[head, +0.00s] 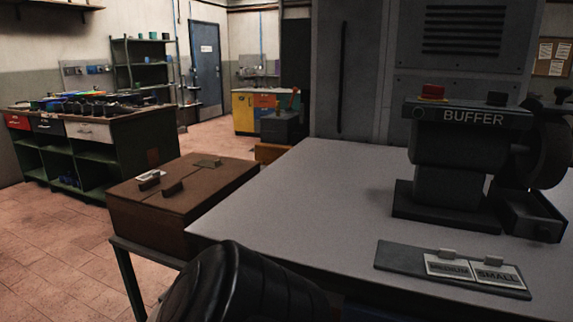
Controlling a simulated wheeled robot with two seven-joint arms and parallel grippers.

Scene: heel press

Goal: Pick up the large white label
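Two white labels with grey tabs lie on a dark grey plate (400,256) on the grey table. One reads MEDIUM (448,268), partly unclear, and the other reads SMALL (497,275). The left end of the plate is bare. No label reading LARGE is legible. A small whitish flat piece (150,174) lies on top of the brown box at the left, with a dark block by it. It is too small to read, so I cannot tell if it is the large label. Neither of my grippers is in view.
The brown box (185,215) stands left of the grey table (330,190), with several small dark blocks on top. A BUFFER machine (460,150) stands at the table's right. A black ribbed rounded thing (240,285) hides the table's near left edge. The table's middle is clear.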

